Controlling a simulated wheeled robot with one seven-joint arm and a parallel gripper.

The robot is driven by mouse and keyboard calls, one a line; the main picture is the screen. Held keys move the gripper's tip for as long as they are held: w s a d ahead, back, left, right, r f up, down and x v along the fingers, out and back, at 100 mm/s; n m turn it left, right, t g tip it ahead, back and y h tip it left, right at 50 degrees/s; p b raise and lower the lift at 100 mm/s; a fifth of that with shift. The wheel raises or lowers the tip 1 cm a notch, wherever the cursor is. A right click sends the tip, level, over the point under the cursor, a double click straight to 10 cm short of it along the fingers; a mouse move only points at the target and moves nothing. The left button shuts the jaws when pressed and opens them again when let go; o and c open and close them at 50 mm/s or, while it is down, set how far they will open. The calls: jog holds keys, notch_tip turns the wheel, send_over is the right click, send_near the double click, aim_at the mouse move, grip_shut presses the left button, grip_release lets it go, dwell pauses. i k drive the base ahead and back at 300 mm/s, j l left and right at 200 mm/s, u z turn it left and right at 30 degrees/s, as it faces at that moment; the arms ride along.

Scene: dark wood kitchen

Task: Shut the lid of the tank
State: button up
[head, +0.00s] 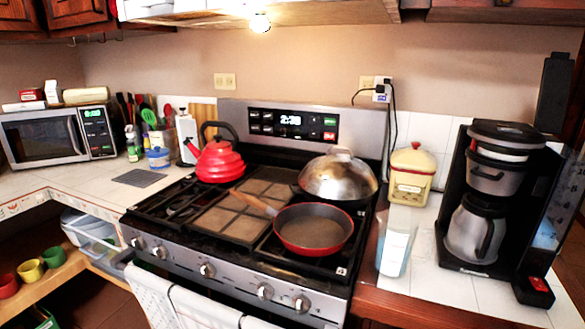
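A black and silver coffee maker (470,250) stands on the tiled counter at the right, with a steel carafe in it. A dark see-through tank (555,205) is at its right side, partly cut off by the frame edge; a bluish patch shows low in it. A dark flat panel (554,92), which looks like the tank's lid, stands nearly upright above the back of the tank, so the lid appears open. Its hinge is not clear. My gripper is not in view.
A clear cup (396,248) and a yellow canister (411,174) stand left of the coffee maker. The stove holds a red kettle (216,160), a red pan (313,228) and a domed-lid pan (339,176). Upper cabinets (507,10) overhang the back. Counter front is clear.

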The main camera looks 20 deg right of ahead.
aim_at(558, 71)
jog(key=l+u, duration=0.15)
jog(key=l, duration=0.35)
jog(key=k+l+u, duration=0.2)
jog(key=l, duration=0.3)
jog(key=l+u, duration=0.15)
jog(key=l, duration=0.35)
jog(key=l+u, duration=0.15)
jog(key=l, duration=0.3)
jog(key=k+l+u, duration=0.2)
jog(key=l, duration=0.25)
jog(key=l+u, duration=0.2)
jog(key=l, duration=0.4)
jog(key=l+u, duration=0.15)
jog(key=l, duration=0.45)
jog(key=l+u, duration=0.2)
jog(key=l, duration=0.4)
jog(key=k+l+u, duration=0.15)
jog(key=l, duration=0.4)
jog(key=l+u, duration=0.2)
jog(key=l, duration=0.4)
jog(key=k, duration=0.05)
